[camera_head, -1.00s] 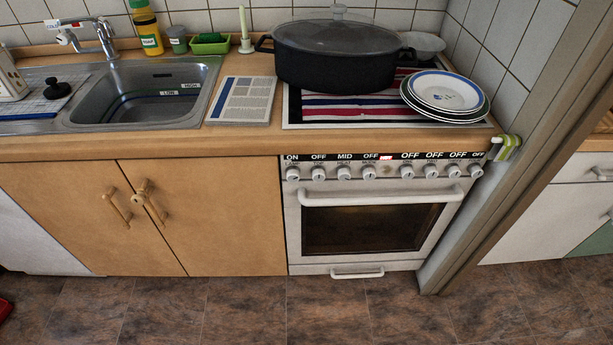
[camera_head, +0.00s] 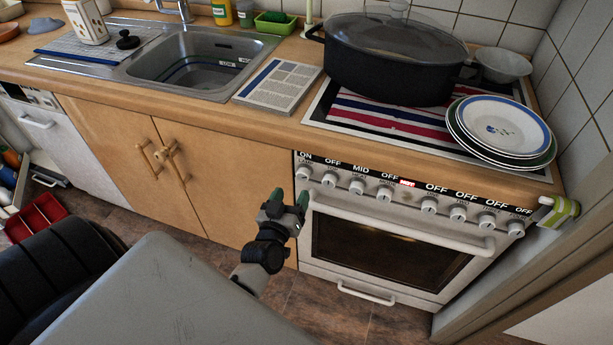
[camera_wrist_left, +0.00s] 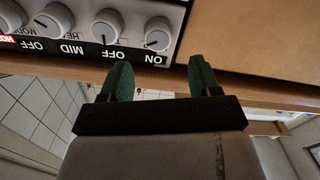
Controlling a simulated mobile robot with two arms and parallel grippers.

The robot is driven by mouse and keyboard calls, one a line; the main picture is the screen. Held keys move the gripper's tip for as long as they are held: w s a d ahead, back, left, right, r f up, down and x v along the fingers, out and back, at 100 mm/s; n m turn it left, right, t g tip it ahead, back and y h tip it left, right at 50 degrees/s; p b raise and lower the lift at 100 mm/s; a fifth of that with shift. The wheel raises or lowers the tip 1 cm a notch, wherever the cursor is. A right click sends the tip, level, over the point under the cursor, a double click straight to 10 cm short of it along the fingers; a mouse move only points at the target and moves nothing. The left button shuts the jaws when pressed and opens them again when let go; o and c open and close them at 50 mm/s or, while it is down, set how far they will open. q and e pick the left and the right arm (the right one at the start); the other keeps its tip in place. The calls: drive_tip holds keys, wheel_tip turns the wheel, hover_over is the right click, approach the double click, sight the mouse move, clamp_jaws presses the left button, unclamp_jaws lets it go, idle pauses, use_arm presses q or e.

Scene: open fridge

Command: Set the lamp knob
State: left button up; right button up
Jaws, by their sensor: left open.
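The white stove's control panel (camera_head: 410,190) carries a row of white knobs under labels. The leftmost knob (camera_head: 303,173), labelled ON, is likely the lamp knob; its smaller lettering is too small to read. It also shows in the left wrist view (camera_wrist_left: 158,34), upside down, its dark pointer line visible. My left gripper (camera_head: 290,197) is open and empty, just in front of and slightly below-left of this knob, apart from it. In the left wrist view the green fingertips (camera_wrist_left: 160,78) are spread, with the ON knob ahead between them. My right gripper is not in view.
The neighbouring knob (camera_head: 329,180), labelled OFF, is close on the right. The oven handle (camera_head: 400,224) runs below the panel. The wooden counter edge (camera_head: 420,165) is above. A black pot (camera_head: 385,70) and stacked plates (camera_head: 500,128) stand on top. Cupboard doors (camera_head: 150,150) are at left.

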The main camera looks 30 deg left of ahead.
sight(302, 177)
use_arm(q)
drive_tip(key=x, duration=0.7)
drive_tip(key=shift+w+d, duration=0.1)
drive_tip(key=c, duration=0.9)
